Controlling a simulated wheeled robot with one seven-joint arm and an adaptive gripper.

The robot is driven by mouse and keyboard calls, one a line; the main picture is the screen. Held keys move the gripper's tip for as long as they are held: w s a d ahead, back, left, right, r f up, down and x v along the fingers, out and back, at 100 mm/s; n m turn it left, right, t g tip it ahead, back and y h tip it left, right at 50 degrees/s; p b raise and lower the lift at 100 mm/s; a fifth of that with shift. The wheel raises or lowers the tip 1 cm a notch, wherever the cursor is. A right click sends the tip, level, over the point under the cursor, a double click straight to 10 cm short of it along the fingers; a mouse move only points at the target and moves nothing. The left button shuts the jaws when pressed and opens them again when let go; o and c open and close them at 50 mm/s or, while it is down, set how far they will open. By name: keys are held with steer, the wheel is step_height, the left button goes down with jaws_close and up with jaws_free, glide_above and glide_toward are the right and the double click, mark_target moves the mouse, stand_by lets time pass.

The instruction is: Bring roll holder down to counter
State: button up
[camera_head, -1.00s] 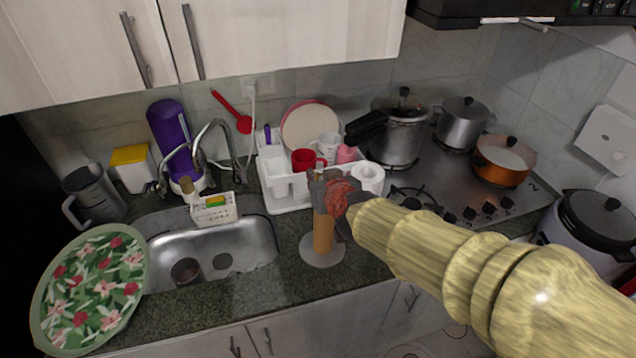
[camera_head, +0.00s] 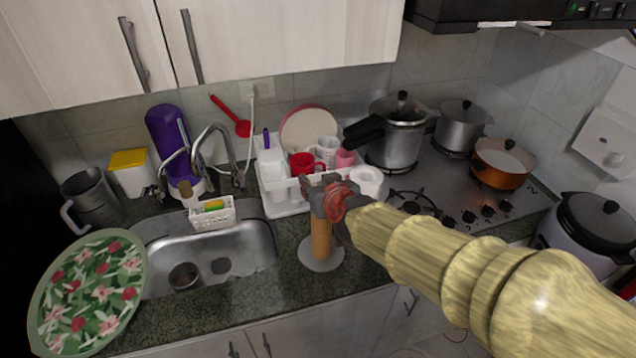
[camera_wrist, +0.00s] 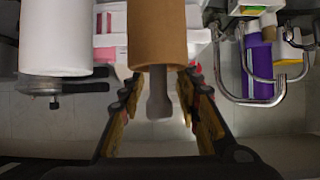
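The roll holder (camera_head: 321,240) is a brown cylinder on a round grey base. It stands upright and appears to rest on the counter in front of the dish rack. In the wrist view its brown roll (camera_wrist: 157,35) is at top centre, with a grey post end (camera_wrist: 158,103) sticking out. My gripper (camera_head: 325,190) is at the top of the holder and hides that end in the head view. In the wrist view my gripper (camera_wrist: 160,95) is open, with a finger on each side of the post and visible gaps between.
The counter (camera_head: 240,300) has a sink (camera_head: 215,255) to the left and a floral plate (camera_head: 90,290) beyond it. A white dish rack (camera_head: 290,205) with cups stands behind the holder. A white roll (camera_head: 367,181) is close behind my gripper. The stove (camera_head: 440,195) is at right.

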steer(key=s+d+r+g+p, duration=0.1)
steer(key=s+d+r+p, duration=0.25)
steer(key=s, duration=0.45)
steer(key=s+d+r+g+p, duration=0.1)
steer(key=s+d+r+p, duration=0.3)
steer(key=s, duration=0.3)
steer(key=s+d+m+g+h, duration=0.3)
steer(key=s+d+g, duration=0.1)
steer(key=s+d, duration=0.7)
steer(key=shift+s, duration=1.05)
